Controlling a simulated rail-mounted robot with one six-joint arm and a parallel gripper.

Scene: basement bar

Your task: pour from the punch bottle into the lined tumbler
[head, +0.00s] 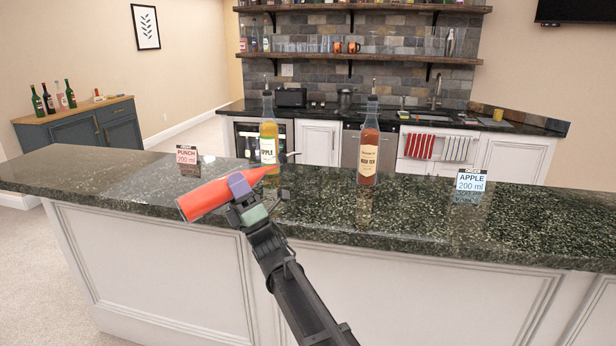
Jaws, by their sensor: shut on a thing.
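My gripper (245,197) is shut on a red bottle (206,202), which I take to be the punch bottle; no label shows on it. The bottle is tilted far over, close to level. Its wide base points to the lower left and its narrower end points to the upper right, in front of the apple bottle. It shows above the front part of the counter. I cannot make out the lined tumbler; it may be hidden behind my gripper and the bottle, or be too clear to see. Whether any liquid is flowing cannot be seen.
On the dark stone counter (420,218) stand a yellow-green apple bottle (268,150), an amber bottle (368,150), a punch 200 ml card (187,158) and an apple 200 ml card (470,182). The counter right of the amber bottle is mostly clear.

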